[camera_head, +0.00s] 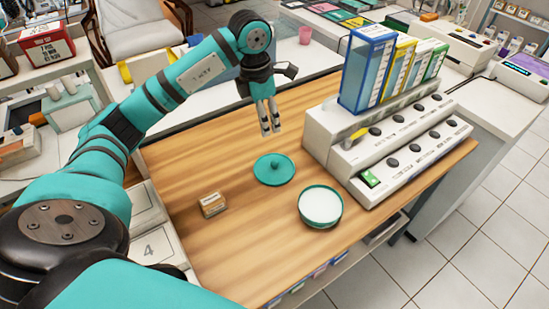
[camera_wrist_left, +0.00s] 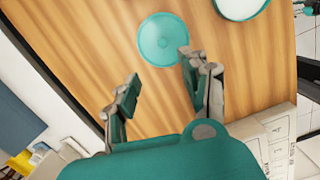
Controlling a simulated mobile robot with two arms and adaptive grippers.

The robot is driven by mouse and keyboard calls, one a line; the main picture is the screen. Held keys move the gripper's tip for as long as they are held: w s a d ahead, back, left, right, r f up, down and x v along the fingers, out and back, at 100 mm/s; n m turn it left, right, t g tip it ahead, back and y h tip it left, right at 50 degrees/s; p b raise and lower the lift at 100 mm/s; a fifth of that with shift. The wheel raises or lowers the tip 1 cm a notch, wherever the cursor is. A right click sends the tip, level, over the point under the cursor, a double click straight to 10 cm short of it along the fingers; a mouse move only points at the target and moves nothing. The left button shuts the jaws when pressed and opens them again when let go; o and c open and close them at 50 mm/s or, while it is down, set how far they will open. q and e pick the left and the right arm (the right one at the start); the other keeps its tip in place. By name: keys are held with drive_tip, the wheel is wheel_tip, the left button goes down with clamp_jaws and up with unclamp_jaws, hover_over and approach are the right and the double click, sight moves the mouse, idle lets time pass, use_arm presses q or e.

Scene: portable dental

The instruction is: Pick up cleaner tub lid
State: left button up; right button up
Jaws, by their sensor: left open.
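The cleaner tub lid (camera_head: 274,169) is a round teal disc with a small knob, lying flat on the wooden table. It also shows in the left wrist view (camera_wrist_left: 163,39), just beyond the fingertips. The teal tub (camera_head: 320,207) stands open to the lid's right, with white contents; part of it shows in the left wrist view (camera_wrist_left: 240,6). My left gripper (camera_head: 271,128) points down above the table, beyond the lid in the head view. In the left wrist view its fingers (camera_wrist_left: 158,70) are apart with nothing between them.
A small cardboard box (camera_head: 212,204) lies on the table left of the lid. A white stepped unit with black knobs (camera_head: 390,145) stands on the right, with several coloured binders (camera_head: 369,65) on top. The wood around the lid is clear.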

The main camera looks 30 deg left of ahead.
use_arm(q)
approach(274, 163)
drive_tip(key=f, duration=0.1)
drive_tip(key=f+p, duration=0.1)
drive_tip(key=f, duration=0.1)
drive_tip(key=shift+w+f, duration=0.3)
drive_tip(key=shift+f, duration=0.05)
drive_tip(key=shift+f+p, duration=0.2)
drive_tip(key=shift+p, duration=0.1)
drive_tip(key=f, duration=0.1)
drive_tip(key=f+p, duration=0.1)
drive_tip(key=f, duration=0.2)
drive_tip(key=shift+w+d+f, duration=0.2)
drive_tip(key=shift+d+f, duration=0.05)
drive_tip(key=shift+d, duration=0.05)
drive_tip(key=shift+f, duration=0.2)
drive_tip(key=c, duration=0.8)
use_arm(e)
drive_tip(key=r, duration=0.1)
drive_tip(key=s+r, duration=0.1)
drive_tip(key=r, duration=0.1)
drive_tip(key=shift+s+d, duration=0.35)
